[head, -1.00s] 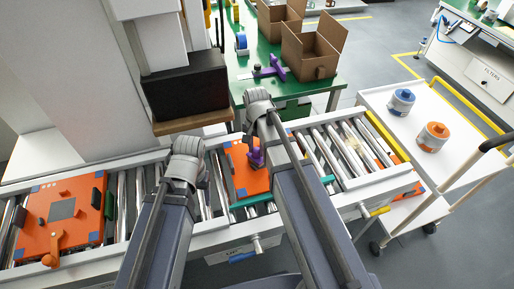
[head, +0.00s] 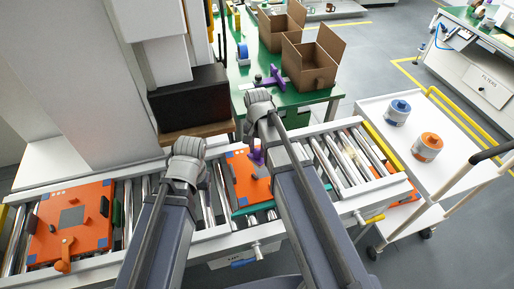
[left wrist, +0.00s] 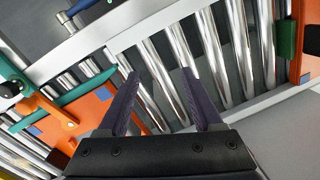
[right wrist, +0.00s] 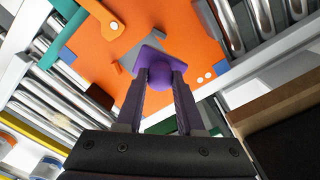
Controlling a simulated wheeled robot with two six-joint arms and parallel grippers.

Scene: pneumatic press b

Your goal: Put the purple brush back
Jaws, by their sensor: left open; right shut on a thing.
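The purple brush (right wrist: 152,54) is between the fingers of my right gripper (right wrist: 160,80), which is shut on it; a flat purple part and a rounded part show in the right wrist view. In the head view a bit of purple (head: 257,157) shows below my right gripper, above an orange plate (head: 243,183) on the roller conveyor. I cannot tell whether the brush touches the plate. My left gripper (left wrist: 160,76) is open and empty over bare rollers. Another purple piece (head: 272,77), with a long part, lies on the green table (head: 256,98); its exact shape is too small to tell.
A second orange plate (head: 72,245) with an orange lever lies on the conveyor's left. A black block (head: 190,98) stands behind the conveyor. Cardboard boxes (head: 311,62) stand on the green table. A white cart (head: 378,135) at right carries two cans.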

